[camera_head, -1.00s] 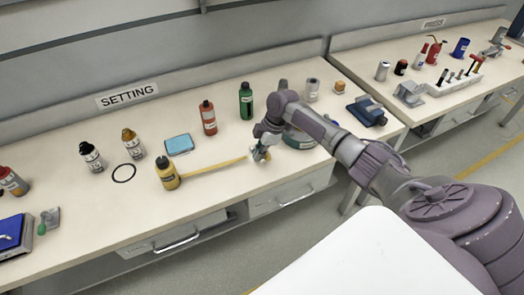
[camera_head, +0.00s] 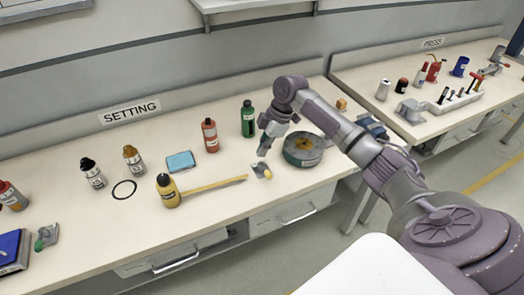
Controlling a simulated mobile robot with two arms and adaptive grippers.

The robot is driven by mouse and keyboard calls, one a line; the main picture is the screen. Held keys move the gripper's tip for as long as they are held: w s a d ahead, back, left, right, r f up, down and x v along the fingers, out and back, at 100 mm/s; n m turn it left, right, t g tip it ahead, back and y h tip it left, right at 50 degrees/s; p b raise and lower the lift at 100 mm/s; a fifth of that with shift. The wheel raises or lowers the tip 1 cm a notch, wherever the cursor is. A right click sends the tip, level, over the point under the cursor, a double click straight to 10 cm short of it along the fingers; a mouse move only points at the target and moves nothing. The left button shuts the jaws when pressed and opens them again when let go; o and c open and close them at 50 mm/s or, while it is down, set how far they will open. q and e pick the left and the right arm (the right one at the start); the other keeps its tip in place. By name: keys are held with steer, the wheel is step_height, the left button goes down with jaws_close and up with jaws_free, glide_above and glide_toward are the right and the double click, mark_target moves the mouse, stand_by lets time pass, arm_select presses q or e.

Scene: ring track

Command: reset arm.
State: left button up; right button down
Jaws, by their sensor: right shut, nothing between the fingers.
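My right arm comes in from the right and reaches over the bench marked SETTING (camera_head: 215,209). Its gripper (camera_head: 264,151) points down, shut and empty, above the bench top. Just below it is a small grey and yellow piece (camera_head: 262,171), near the end of a long yellow handle. The gripper appears apart from this piece. My left gripper is not in view.
A round green-grey tin (camera_head: 303,150) stands to the right. Red (camera_head: 210,135) and green (camera_head: 248,119) bottles stand behind. A blue pad (camera_head: 181,161) and black ring (camera_head: 124,190) lie left.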

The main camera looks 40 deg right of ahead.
steer(key=shift+m+h, duration=0.3)
steer(key=shift+h, duration=0.1)
steer(key=s+a+f, duration=0.2)
steer(key=f, duration=0.1)
steer(key=s+a+f, duration=0.2)
steer(key=a, duration=0.1)
steer(key=s+a+f, duration=0.2)
steer(key=a+f, duration=0.1)
steer(key=shift+s+a+f, duration=0.15)
steer(key=shift+s+f, duration=0.1)
steer(key=shift+f, duration=0.05)
steer(key=s+a+f+m+t+h, duration=0.1)
steer(key=s+a+f+m, duration=0.15)
steer(key=s+a, duration=0.4)
steer(key=s+a+f+m, duration=0.1)
steer(key=s+a+m, duration=0.2)
steer(key=s, duration=0.6)
steer(key=s+d+r+m+t+h, duration=0.1)
steer(key=s+d+r+m+h, duration=0.1)
steer(key=s+r+m, duration=0.35)
steer(key=s+f+g, duration=0.1)
steer(key=s+f, duration=0.1)
steer(key=f, duration=1.2)
steer(key=s+f, duration=0.2)
steer(key=f, duration=1.3)
steer(key=s+d+f+g, duration=0.1)
steer(key=s+d+f, duration=0.2)
steer(key=s+f, duration=1.2)
steer(key=shift+s, duration=0.7)
